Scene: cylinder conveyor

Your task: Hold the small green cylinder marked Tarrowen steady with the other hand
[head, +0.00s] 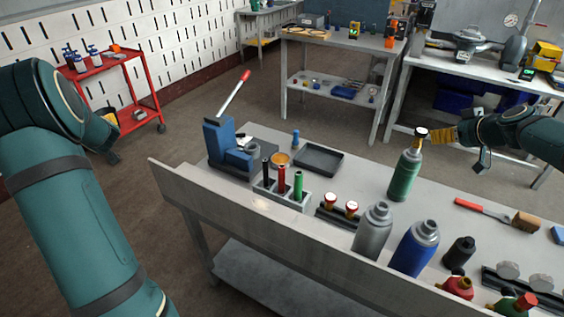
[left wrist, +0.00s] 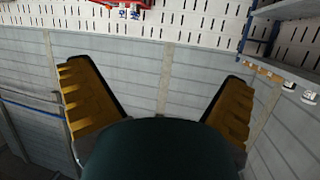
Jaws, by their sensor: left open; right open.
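A green cylinder (head: 404,178) with a grey shoulder and a valve on top stands upright on the workbench (head: 365,170), right of the middle. I cannot read any marking on it. My right gripper (head: 436,135) is open, with its yellow fingers beside the valve at the cylinder's top. I cannot tell whether they touch it. My left gripper (left wrist: 158,98) is open and empty in the left wrist view, with its fingers spread before a grey panelled wall.
A grey cylinder (head: 372,231) and a blue cylinder (head: 413,249) stand in front of the green one. A black bottle (head: 459,252), a red-handled brush (head: 487,211), a blue press (head: 227,146) and an empty dark tray (head: 318,159) share the bench. A raised lip runs along its near edge.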

